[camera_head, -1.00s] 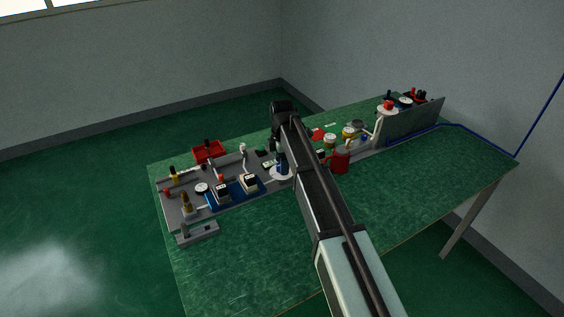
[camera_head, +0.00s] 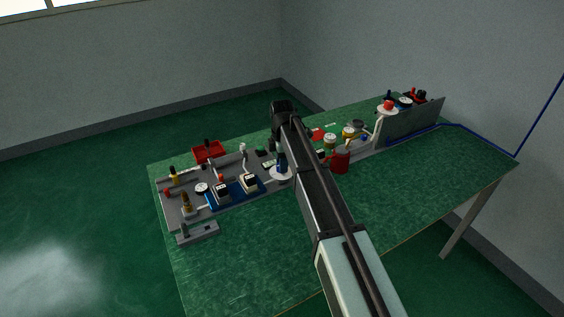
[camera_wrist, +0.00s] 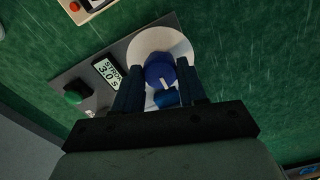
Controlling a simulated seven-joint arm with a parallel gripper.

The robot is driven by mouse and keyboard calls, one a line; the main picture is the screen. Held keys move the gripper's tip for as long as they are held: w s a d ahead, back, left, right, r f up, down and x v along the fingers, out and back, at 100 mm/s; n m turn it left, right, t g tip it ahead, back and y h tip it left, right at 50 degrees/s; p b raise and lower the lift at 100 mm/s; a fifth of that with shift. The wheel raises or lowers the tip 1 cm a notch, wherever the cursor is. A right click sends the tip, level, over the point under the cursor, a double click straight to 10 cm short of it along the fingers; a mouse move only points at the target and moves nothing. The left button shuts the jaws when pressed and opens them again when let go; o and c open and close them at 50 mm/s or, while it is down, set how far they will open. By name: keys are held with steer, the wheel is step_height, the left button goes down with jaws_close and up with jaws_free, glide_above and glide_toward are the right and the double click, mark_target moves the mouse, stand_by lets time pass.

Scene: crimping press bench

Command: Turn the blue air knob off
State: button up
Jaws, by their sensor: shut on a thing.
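The blue air knob (camera_wrist: 159,68) is seen from above in the wrist view, with a short white mark near its edge. It sits on a round white disc (camera_wrist: 150,38). My gripper (camera_wrist: 161,76) has its two dark fingers on either side of the knob and is shut on it. In the head view the white disc (camera_head: 281,174) shows just left of my arm. The dark fingers and knob above it are too small there to tell apart clearly.
A display reading 3.0 (camera_wrist: 107,71) and a green button (camera_wrist: 76,92) are close to the disc. A red can (camera_head: 341,160) stands right of my arm. Two block-like units on a blue plate (camera_head: 234,194) lie left.

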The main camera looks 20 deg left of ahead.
steer(key=shift+m, duration=0.3)
steer(key=m, duration=0.3)
steer(key=shift+m, duration=0.3)
steer(key=m, duration=0.4)
steer(key=shift+m, duration=0.3)
steer(key=m, duration=0.9)
steer(key=shift+s, duration=0.1)
steer(key=o, duration=1.1)
steer(key=shift+c, duration=0.2)
step_height(320, 180, up, 14)
